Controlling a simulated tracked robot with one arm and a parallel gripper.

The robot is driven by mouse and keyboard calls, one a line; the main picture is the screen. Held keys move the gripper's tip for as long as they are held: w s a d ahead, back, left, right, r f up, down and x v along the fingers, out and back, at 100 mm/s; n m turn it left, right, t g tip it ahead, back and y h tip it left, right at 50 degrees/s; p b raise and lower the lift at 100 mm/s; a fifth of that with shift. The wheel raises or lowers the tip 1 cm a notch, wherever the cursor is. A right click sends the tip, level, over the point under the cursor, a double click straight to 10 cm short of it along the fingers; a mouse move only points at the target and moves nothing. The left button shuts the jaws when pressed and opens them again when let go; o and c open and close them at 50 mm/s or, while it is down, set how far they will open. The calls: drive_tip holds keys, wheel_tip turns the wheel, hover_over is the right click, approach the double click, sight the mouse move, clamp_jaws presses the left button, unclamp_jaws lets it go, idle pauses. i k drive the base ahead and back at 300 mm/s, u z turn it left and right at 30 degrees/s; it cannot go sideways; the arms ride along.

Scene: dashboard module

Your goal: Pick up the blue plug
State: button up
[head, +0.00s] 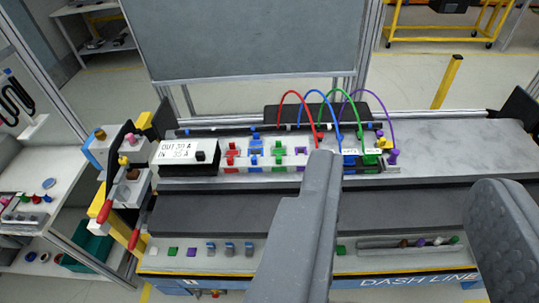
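The blue plug (340,143) is at the near end of an arched blue cable (318,90) on the dashboard module, close to a dark blue socket block (350,161). It is small, and I cannot tell whether it sits in a socket. My gripper (410,172) is in the foreground. One long grey finger reaches up the middle of the view, and a textured grey finger is at the right edge. The fingers are wide apart with nothing seen between them. The left fingertip appears just below and left of the blue plug in the picture.
A red plug (319,138) and a purple plug (392,157) with arched cables flank it. A white labelled box (184,156) is at left. A grey panel (240,40) stands behind. Red-handled levers (105,210) stick out at the left end. The dark front strip (220,211) looks clear.

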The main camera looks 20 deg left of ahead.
sight(349, 154)
drive_tip(key=z, duration=0.1)
drive_tip(key=k, duration=0.45)
drive_tip(key=u, duration=0.7)
drive_tip(key=i, duration=1.8)
drive_tip(key=z, duration=0.35)
